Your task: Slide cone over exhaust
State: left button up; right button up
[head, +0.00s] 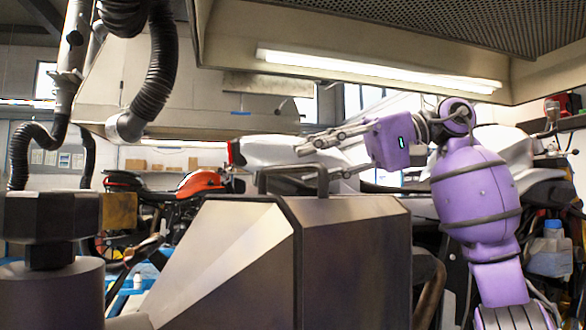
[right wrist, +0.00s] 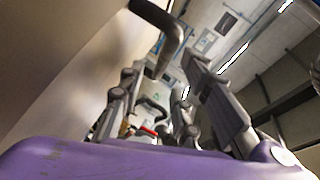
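A large faceted metal cone (head: 235,250) fills the lower middle of the head view. A dark bar handle (head: 292,172) stands on its top and also shows in the right wrist view (right wrist: 165,30). My right gripper (head: 316,160) is open, its fingers pointing left beside the handle. In the right wrist view its fingers (right wrist: 163,75) are spread, with the handle's end showing between and beyond them. I cannot tell whether they touch it. A brown curved pipe (head: 430,280), possibly the exhaust, shows partly to the right of the cone. My left gripper is not in view.
A dark hexagonal block (head: 48,217) on a round drum stands close at left. Black ribbed hoses (head: 162,70) hang at upper left. An orange motorcycle (head: 200,183) and a white motorcycle (head: 275,150) stand behind. A shelf with bottles (head: 552,245) is at right.

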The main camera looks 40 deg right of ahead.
jog(key=v, duration=0.7)
jog(key=shift+s+d, duration=0.1)
jog(key=shift+d, duration=0.05)
